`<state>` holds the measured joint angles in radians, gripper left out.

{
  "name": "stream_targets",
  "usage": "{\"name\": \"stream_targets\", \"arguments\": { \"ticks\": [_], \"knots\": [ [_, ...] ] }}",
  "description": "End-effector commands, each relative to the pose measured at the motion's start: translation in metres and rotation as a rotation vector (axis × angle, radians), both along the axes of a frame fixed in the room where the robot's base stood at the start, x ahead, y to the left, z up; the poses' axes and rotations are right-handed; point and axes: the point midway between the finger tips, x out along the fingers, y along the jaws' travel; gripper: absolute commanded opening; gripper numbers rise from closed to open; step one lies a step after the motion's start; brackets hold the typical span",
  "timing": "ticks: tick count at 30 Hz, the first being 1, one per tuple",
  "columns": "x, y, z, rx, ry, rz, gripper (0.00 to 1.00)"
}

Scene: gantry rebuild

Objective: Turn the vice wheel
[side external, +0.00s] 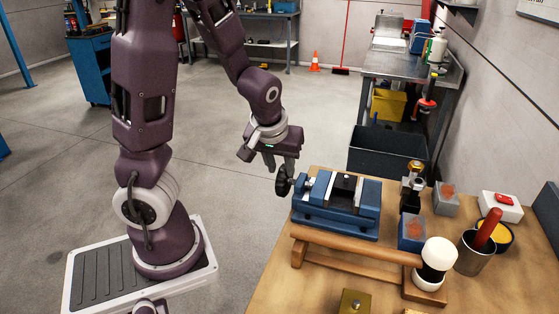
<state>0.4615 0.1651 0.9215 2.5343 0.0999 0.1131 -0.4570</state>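The blue vice (337,205) stands on the wooden workbench (262,272). Its black vice wheel (283,181) faces left, on the end of the screw, over the bench's left edge. My gripper (280,164) points down just above the wheel. Its two fingers show a gap between them with nothing held there. From this single view I cannot tell whether the fingertips touch the wheel or stand apart from it.
A wooden rail (345,250) runs in front of the vice. A white-headed mallet (437,256), a blue box (411,232) and a cup with a red handle (474,252) stand to the right. A dark bin (385,151) is behind the bench. Open floor lies left of the wheel.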

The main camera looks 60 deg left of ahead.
Motion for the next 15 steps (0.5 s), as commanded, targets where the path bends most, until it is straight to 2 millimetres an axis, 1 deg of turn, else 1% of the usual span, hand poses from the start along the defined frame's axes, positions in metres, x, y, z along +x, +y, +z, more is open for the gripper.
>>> {"name": "stream_targets", "arguments": {
  "ticks": [3, 9, 15],
  "knots": [
    [0.000, -0.004, 0.008, 0.001, -0.005, -0.009, 0.31],
    [-0.004, -0.006, 0.017, 0.001, -0.002, -0.007, 0.31],
    [-0.006, -0.006, 0.019, 0.001, 0.001, -0.001, 0.31]
  ]
}}
